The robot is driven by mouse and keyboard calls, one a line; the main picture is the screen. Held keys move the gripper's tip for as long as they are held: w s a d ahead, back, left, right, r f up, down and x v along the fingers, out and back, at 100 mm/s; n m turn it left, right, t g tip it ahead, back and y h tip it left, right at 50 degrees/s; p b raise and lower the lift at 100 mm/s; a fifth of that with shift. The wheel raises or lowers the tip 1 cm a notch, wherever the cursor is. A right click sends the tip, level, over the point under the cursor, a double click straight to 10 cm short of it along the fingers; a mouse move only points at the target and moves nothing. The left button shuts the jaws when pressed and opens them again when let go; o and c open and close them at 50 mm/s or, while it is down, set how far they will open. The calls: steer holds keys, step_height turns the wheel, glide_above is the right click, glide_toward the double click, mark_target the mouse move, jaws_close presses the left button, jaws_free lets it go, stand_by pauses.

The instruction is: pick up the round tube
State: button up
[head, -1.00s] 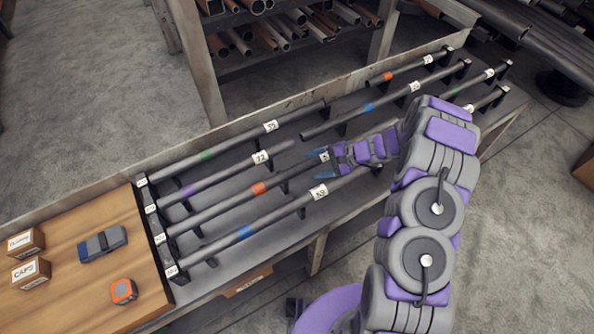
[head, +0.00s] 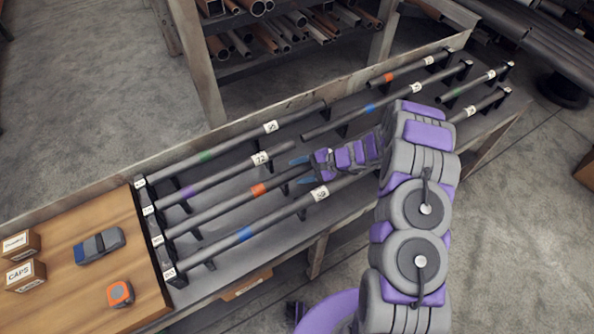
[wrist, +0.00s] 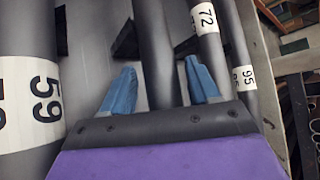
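Several dark tubes lie side by side on a rack; which one the task means cannot be told. In the head view, my gripper (head: 302,170) is over the orange-banded tube (head: 258,189), between the purple-banded tube (head: 195,189) and the blue-banded tube (head: 245,233). In the wrist view, my gripper (wrist: 160,83) is open, its blue fingertips on either side of the middle tube (wrist: 155,40). Whether they reach down around it is unclear. The tube marked 59 (wrist: 32,95) is at left. The tubes marked 72 (wrist: 207,20) and 95 (wrist: 240,75) are at right.
More tubes (head: 410,68) lie on the rack's right half, close to my arm. A wooden board (head: 75,285) at left holds small boxes (head: 25,275), a grey-blue device (head: 100,246) and an orange item (head: 120,294). A shelf of pipes (head: 270,35) stands behind.

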jaws_close()
stand_by(0.3)
steer(key=shift+f, duration=0.1)
